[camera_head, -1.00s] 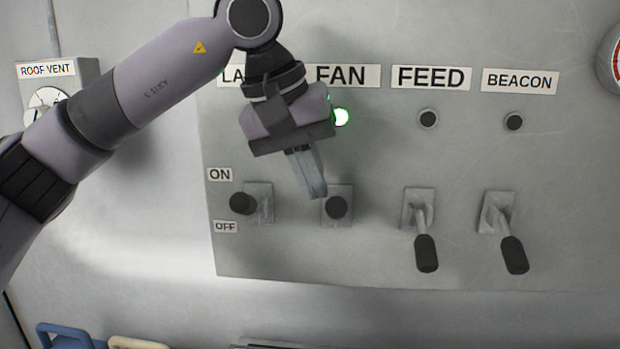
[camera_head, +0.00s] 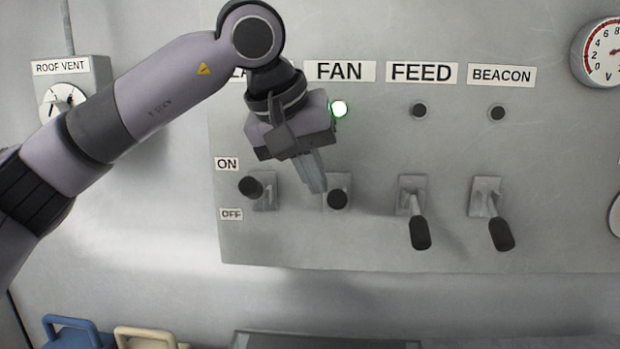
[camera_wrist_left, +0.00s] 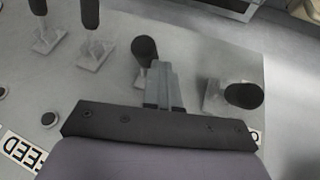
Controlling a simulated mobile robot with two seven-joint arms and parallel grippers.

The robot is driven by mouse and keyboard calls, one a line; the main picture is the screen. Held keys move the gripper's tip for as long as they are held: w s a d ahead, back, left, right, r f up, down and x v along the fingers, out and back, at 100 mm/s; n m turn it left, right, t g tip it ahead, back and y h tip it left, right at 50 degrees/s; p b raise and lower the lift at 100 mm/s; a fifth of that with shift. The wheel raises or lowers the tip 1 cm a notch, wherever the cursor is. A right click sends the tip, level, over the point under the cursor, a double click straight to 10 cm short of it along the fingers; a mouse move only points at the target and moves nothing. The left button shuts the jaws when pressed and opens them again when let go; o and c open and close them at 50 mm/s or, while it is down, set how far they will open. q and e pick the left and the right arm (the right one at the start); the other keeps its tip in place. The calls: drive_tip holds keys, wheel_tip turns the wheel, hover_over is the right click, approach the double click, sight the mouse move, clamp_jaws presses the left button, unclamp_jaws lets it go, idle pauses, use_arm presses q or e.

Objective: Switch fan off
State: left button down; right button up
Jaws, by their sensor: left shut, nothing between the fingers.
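The fan lever's black knob (camera_head: 337,199) points out towards me under the FAN label (camera_head: 340,71). The fan lamp (camera_head: 339,109) glows green. My left gripper (camera_head: 320,189) is shut and empty, its fingertips just up and left of the knob. In the left wrist view the fan knob (camera_wrist_left: 144,50) shows close beside the shut fingers (camera_wrist_left: 164,70); I cannot tell whether they touch. The ON sign (camera_head: 227,164) and OFF sign (camera_head: 231,214) stand at the left of the lever row. My right gripper is not in view.
A lever (camera_head: 251,187) to the left also sticks out. The feed lever (camera_head: 420,232) and beacon lever (camera_head: 501,234) hang down, their lamps dark. A roof vent dial (camera_head: 62,102) is at left and a gauge (camera_head: 604,52) at upper right. Blue and cream handles (camera_head: 75,332) are below.

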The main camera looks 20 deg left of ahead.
use_arm(q)
drive_tip(key=f+t+b, duration=0.1)
drive_tip(key=t+b, duration=0.1)
drive_tip(key=b, duration=0.2)
drive_tip(key=s+f+m+t+y+b, duration=0.1)
drive_tip(key=f+t+b, duration=0.1)
drive_tip(key=b, duration=0.2)
drive_tip(key=s+f+t+b, duration=0.1)
drive_tip(key=f+t+b, duration=0.1)
drive_tip(key=t+b, duration=0.1)
drive_tip(key=shift+d+b, duration=0.35)
drive_tip(key=shift+b, duration=0.05)
drive_tip(key=shift+r+p, duration=0.65)
drive_tip(key=shift+r, duration=0.05)
drive_tip(key=shift+s, duration=0.1)
